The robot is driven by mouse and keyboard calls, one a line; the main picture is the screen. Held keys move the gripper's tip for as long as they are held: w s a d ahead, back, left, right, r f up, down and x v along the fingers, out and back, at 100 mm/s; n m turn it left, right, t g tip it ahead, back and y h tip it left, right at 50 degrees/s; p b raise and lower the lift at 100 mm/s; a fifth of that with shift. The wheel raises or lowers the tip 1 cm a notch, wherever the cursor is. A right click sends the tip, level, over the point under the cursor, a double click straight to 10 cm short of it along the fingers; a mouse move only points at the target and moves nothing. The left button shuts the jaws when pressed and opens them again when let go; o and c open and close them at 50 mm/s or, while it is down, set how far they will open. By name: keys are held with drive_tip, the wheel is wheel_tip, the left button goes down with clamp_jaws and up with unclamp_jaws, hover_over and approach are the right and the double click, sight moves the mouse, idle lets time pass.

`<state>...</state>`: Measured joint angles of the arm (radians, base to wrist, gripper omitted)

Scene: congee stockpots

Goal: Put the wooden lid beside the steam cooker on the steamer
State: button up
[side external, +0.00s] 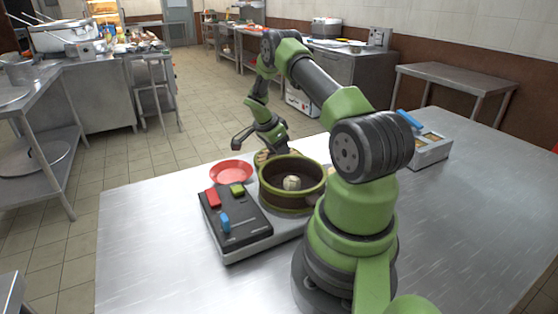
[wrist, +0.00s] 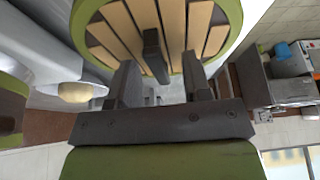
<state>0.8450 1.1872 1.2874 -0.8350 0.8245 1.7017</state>
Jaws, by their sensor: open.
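The wooden lid (wrist: 212,22) has pale slats, a green rim and a dark bar handle (wrist: 155,55). In the side view the lid (side external: 263,156) shows only partly, behind the steamer. The round steamer (side external: 268,193), green-rimmed with a dark brown wall, is uncovered with a pale bun (side external: 292,183) inside. My gripper (wrist: 159,62) is open and close over the lid, one finger on each side of the handle. I cannot tell whether the fingers touch it. In the side view my gripper (side external: 277,145) is behind the steamer, its tips hard to make out.
A dark control panel (side external: 245,221) with red, green and blue parts is at the steamer's left. A red plate (side external: 232,171) lies behind it. A metal box (side external: 430,153) with a blue handle stands at the right. The table's left front (side external: 150,260) is clear.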

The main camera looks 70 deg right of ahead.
clamp_jaws()
